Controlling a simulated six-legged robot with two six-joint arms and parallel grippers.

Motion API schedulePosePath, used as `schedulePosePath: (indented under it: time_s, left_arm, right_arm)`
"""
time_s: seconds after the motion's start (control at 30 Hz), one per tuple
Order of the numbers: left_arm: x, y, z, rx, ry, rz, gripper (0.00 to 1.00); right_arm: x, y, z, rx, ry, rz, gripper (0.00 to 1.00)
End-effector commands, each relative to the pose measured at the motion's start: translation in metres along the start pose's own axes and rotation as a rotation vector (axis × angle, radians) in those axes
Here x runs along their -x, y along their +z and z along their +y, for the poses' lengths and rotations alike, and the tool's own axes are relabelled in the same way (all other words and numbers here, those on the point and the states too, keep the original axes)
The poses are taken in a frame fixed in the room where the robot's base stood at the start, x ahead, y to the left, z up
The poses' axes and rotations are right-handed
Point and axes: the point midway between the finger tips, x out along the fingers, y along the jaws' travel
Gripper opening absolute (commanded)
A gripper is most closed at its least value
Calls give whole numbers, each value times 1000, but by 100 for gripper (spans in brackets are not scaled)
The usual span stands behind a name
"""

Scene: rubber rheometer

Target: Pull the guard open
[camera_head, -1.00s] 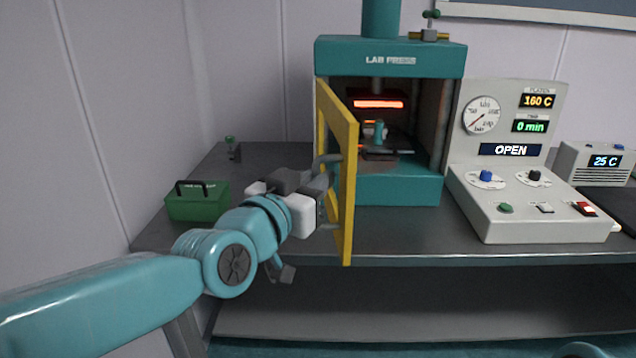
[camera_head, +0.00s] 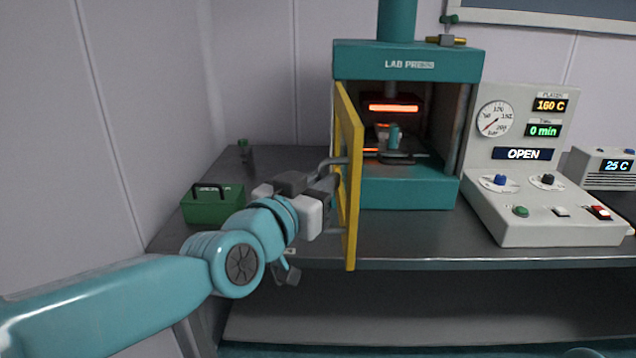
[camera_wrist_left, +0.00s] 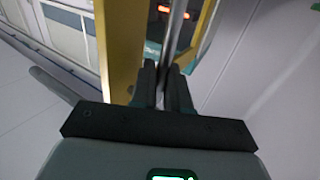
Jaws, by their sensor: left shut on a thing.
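The guard (camera_head: 350,190) is a yellow-framed door hinged at the left of the teal lab press (camera_head: 408,60). It stands swung open, edge-on to the head camera, with the press opening and its glowing orange heater visible beside it. My left gripper (camera_head: 328,182) is at the guard's outer side, shut on its grey bar handle. In the left wrist view the two dark fingers (camera_wrist_left: 163,88) close around the metal handle bar (camera_wrist_left: 175,40), with the yellow frame (camera_wrist_left: 120,45) just left of it. The handle is partly hidden by the gripper in the head view. My right gripper is not in view.
A green box with a dark handle (camera_head: 213,205) stands on the bench left of my gripper. A control console (camera_head: 540,215) reading OPEN stands right of the press, with a 25 C unit (camera_head: 600,170) beyond. The bench front edge (camera_head: 430,264) runs below the guard.

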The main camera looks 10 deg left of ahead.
Motion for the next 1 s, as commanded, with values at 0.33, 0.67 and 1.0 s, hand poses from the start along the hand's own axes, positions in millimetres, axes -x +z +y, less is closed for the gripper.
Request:
schedulePosePath:
  time_s: [0.33,0.67,1.0]
  left_arm:
    - [1,-5,-4,0,-7,12,30]
    - [37,-4,-5,-1,-6,12,30]
    - [125,-4,-5,1,-7,13,30]
  right_arm:
    - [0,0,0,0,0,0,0]
    - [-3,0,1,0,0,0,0]
    - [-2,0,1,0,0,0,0]
